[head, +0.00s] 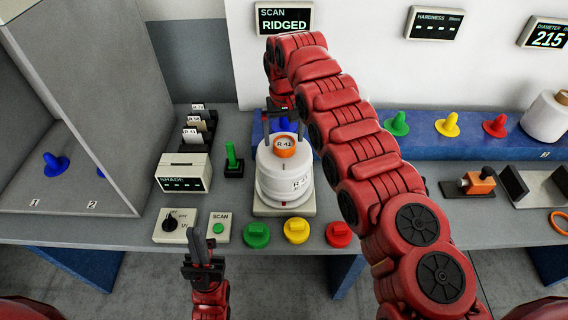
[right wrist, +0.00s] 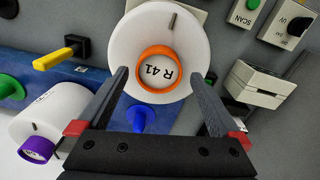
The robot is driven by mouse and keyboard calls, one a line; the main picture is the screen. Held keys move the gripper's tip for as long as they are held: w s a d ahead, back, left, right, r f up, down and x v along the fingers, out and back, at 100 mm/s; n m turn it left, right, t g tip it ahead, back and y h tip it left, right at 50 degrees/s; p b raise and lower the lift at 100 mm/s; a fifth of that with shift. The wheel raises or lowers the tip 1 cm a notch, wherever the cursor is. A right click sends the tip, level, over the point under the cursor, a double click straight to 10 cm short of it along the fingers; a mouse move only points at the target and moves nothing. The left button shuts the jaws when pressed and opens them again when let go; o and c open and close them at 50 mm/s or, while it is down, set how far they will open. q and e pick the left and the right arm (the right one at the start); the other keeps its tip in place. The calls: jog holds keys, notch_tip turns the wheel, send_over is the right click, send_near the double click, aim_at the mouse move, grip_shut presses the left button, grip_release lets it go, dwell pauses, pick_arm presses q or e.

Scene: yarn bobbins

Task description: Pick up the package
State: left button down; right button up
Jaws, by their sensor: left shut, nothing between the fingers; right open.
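The package appears to be the white yarn bobbin (head: 272,178) with an orange-ringed core marked R 41, upright on a small scan stand (head: 284,210). In the right wrist view the same bobbin (right wrist: 195,28) shows its end face between and beyond my fingers. My right gripper (head: 284,122) is open at the top far side of the bobbin, its fingers pointing towards it; contact cannot be told. It also shows in the right wrist view (right wrist: 160,80) with nothing gripped. My left gripper (head: 206,248) is shut and empty in front of the table edge.
Green (head: 257,235), yellow (head: 296,231) and red (head: 338,234) knobs line the table front. A shade box (head: 184,172), a dial box (head: 175,225) and a scan button (head: 217,227) stand left. A blue shelf (head: 450,137) with coloured cones and another bobbin (head: 545,118) is right.

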jog(key=shift+d+f+p, duration=0.1)
jog(key=shift+f+p, duration=0.35)
jog(key=shift+f, duration=1)
jog(key=shift+r, duration=0.1)
grip_shut()
